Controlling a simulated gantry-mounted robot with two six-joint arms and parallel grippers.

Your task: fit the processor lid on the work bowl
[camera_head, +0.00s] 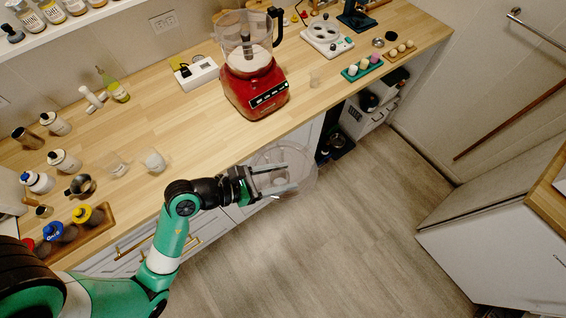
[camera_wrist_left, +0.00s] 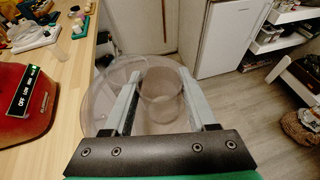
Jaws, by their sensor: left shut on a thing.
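The red food processor (camera_head: 256,86) stands on the wooden counter, with its clear work bowl (camera_head: 240,42) on top and a black handle at the bowl's right side. A dark central post shows inside the bowl. My left gripper (camera_head: 288,178) is shut on the clear processor lid (camera_head: 305,172), out beyond the counter's front edge and below and right of the processor. In the left wrist view, the lid (camera_wrist_left: 98,112) and its round feed tube (camera_wrist_left: 160,88) lie between the fingers. The processor's red base (camera_wrist_left: 22,105) shows at the left there. My right gripper is not in view.
The wooden counter (camera_head: 190,125) is bare just left of the processor. A white appliance (camera_head: 196,73) stands behind it to the left. Jars and cups fill the left end.

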